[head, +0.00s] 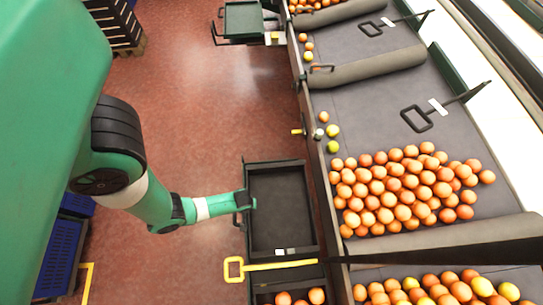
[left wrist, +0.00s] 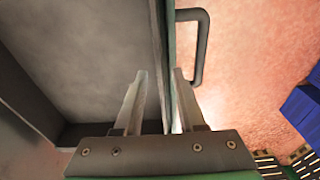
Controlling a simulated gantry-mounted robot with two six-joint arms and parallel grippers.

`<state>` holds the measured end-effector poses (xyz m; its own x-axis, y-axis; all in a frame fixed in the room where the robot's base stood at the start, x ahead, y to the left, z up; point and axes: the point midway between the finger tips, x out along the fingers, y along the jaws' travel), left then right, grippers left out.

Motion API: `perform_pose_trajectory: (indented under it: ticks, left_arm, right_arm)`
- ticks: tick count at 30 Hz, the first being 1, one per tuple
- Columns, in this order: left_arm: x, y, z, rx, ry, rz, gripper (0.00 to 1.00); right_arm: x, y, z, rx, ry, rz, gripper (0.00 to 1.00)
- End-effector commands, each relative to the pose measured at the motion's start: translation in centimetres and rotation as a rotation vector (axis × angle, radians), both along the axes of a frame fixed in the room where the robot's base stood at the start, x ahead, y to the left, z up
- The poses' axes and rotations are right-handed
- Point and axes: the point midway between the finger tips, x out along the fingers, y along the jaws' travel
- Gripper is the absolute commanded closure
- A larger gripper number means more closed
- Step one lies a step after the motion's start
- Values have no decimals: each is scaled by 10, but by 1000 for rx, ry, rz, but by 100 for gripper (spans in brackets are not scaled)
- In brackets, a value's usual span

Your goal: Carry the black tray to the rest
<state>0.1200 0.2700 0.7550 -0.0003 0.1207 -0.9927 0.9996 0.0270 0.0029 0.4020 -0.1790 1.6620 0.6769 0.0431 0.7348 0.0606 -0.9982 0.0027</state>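The black tray (head: 280,210) stands beside the sloped sorting table in the head view and looks empty, with a small white label near its front edge. My left gripper (head: 247,201) is at its left wall. In the left wrist view the two fingers of my left gripper (left wrist: 158,75) stand apart, one on each side of the tray wall (left wrist: 159,40). Contact with the wall is hard to tell. A tray handle (left wrist: 204,45) stands out beyond the right finger. My right gripper is not in view. I cannot identify the rest for certain; a dark green tray-like frame (head: 243,20) stands at the top.
Many oranges (head: 405,190) lie on the sorting table (head: 370,100) at right. A yellow-handled bar (head: 290,265) crosses in front of the tray. Oranges (head: 285,298) lie in a bin below it. Blue crates (head: 58,255) stand at lower left. The red floor (head: 195,100) is clear.

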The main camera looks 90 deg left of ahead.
Motion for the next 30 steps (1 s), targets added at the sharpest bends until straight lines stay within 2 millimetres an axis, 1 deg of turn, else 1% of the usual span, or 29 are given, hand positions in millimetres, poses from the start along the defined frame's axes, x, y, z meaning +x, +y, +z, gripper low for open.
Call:
perform_pose_trajectory:
  ticks: [1, 3, 6, 9, 12, 16, 30]
  left_arm:
    - [0, -1, 23, 0, -2, -3, 61]
    - [0, -3, 40, 0, -1, -3, 61]
    - [0, -6, 61, 0, -1, -4, 61]
    - [0, -8, 78, 0, 0, -2, 61]
    - [0, -10, 89, 0, 0, -3, 61]
    - [0, -11, 95, 0, 0, -2, 61]
    - [0, -11, 93, 0, 0, -1, 61]
  right_arm:
    - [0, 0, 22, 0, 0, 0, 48]
    - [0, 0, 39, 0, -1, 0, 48]
    - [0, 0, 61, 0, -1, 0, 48]
    - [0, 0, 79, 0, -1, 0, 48]
    - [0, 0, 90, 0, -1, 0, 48]
    - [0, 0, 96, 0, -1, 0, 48]
    - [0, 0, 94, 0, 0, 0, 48]
